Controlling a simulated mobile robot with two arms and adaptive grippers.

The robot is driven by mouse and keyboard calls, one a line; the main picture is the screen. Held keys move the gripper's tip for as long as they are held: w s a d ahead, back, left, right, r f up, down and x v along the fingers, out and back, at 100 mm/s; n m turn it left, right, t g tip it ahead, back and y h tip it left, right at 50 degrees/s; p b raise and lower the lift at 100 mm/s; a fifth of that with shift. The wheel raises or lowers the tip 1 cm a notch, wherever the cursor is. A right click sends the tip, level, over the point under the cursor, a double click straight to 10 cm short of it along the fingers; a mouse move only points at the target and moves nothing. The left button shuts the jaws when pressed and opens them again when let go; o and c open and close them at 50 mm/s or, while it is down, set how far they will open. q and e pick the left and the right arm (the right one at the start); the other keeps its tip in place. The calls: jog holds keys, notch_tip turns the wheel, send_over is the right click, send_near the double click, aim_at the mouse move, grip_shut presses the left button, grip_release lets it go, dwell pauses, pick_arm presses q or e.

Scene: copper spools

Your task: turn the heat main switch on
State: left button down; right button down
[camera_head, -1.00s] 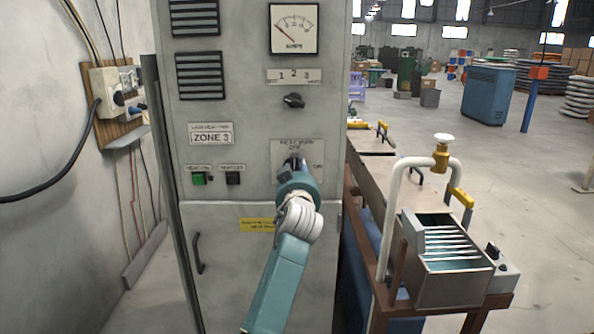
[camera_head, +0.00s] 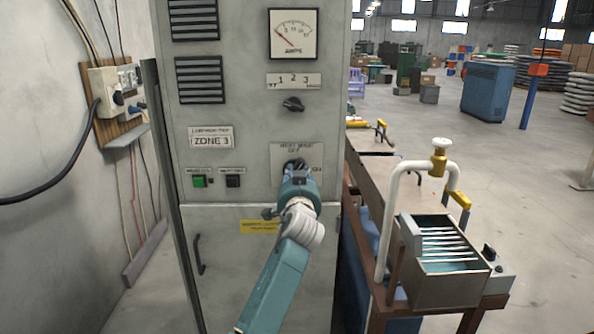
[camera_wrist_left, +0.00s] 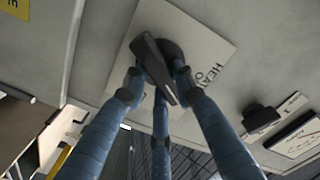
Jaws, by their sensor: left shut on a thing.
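The heat main switch is a black rotary knob (camera_wrist_left: 153,62) on a pale label plate (camera_head: 281,153) on the grey cabinet front. In the head view my left gripper (camera_head: 297,169) covers most of the knob and the plate's lower part. In the left wrist view the blue fingers of my left gripper (camera_wrist_left: 158,78) are around the knob's bar, with dark fingertips closed at its sides. The bar lies at a slant in that view. How it points relative to the OFF and ON marks is hard to tell. My right gripper is not in view.
Above the switch are a smaller black selector knob (camera_head: 293,104) and an amps meter (camera_head: 293,34). Green (camera_head: 199,181) and black (camera_head: 233,181) buttons lie to its left. A bench with white pipe (camera_head: 394,225) and a metal bath (camera_head: 440,286) stands close on the right.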

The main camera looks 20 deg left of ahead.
pick_arm(q)
jog(key=m+p, duration=0.1)
jog(key=m, duration=0.1)
jog(key=m+p, duration=0.1)
jog(key=m, duration=0.1)
jog(key=m+p, duration=0.1)
jog(key=m, duration=0.1)
jog(key=shift+f, duration=0.25)
jog(key=m+p, duration=0.1)
jog(key=m, duration=0.3)
jog(key=m+p, duration=0.1)
jog(key=shift+f+m+p, duration=0.35)
jog(key=shift+m, duration=0.05)
jog(key=shift+f, duration=0.1)
jog(key=c, duration=1.4)
grip_release()
jog(key=shift+s, duration=0.1)
jog(key=v, duration=1.2)
